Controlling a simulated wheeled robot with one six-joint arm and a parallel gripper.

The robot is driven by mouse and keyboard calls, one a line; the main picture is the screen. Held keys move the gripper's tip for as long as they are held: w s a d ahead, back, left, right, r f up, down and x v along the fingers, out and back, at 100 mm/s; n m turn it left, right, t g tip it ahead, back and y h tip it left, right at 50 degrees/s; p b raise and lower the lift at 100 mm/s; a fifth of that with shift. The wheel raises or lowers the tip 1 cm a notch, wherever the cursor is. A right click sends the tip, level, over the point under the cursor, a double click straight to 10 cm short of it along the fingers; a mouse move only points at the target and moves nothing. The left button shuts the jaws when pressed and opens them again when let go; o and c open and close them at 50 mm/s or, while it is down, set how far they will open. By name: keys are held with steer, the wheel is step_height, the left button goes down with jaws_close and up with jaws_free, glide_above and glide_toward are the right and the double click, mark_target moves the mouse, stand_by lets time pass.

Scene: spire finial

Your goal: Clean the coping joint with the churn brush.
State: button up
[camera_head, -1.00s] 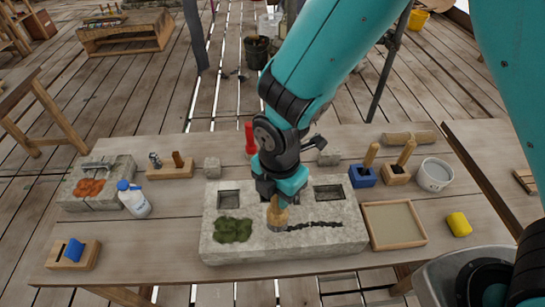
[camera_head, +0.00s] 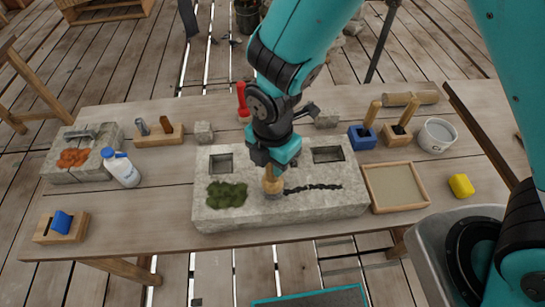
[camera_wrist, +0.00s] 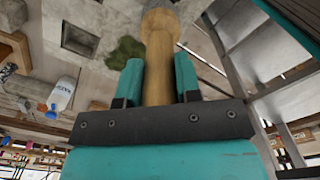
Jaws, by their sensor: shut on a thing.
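My gripper (camera_head: 272,163) is shut on the wooden handle of the churn brush (camera_head: 273,184). The brush hangs down at the pale coping stone (camera_head: 230,220), between a green moss patch (camera_head: 226,194) and a dark jagged joint line (camera_head: 313,188). Its lower end is just left of the joint's left end; whether it touches the stone I cannot tell. In the wrist view, the brush handle (camera_wrist: 160,60) runs between both teal fingers (camera_wrist: 157,80), with the moss (camera_wrist: 125,52) beside it. The bristles are hidden there.
A spray bottle (camera_head: 121,168) and a stone with an orange patch (camera_head: 75,157) stand left. The table's front strip is mostly clear.

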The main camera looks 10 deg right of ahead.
steer(key=shift+f+b, duration=0.55)
steer(key=shift+f, duration=0.2)
stand_by(0.5)
steer(key=shift+d, duration=0.1)
stand_by(0.4)
steer(key=d, duration=1.2)
steer(key=shift+s, duration=0.2)
stand_by(1.6)
steer(key=shift+d, duration=0.1)
steer(key=shift+s+d+r, duration=0.1)
steer(key=shift+d, duration=2.75)
